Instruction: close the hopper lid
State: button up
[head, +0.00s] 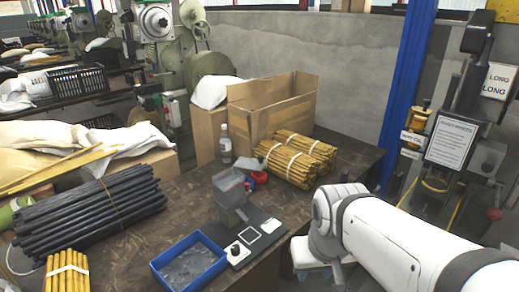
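The hopper (229,188) is a small grey-green, box-like vessel on a rivet press unit. It stands on a dark base plate (262,222) on the brown workbench. Its lid is too small and blended with the hopper to tell its exact angle. My white arm comes in from the lower right and bends down at the bench's right edge. The end of my arm, with my gripper (318,268), is low there, right of the hopper and apart from it. Its fingers cannot be made out, and nothing held shows.
A blue tray (188,266) lies left of the base plate. Black rod bundles (90,212) and yellow rod bundles (296,157) flank the hopper. A dark post with a sign (449,142) is at right.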

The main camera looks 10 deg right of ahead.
aim_at(258, 164)
jog(key=u, duration=0.2)
jog(key=i, duration=0.85)
jog(key=z, duration=0.1)
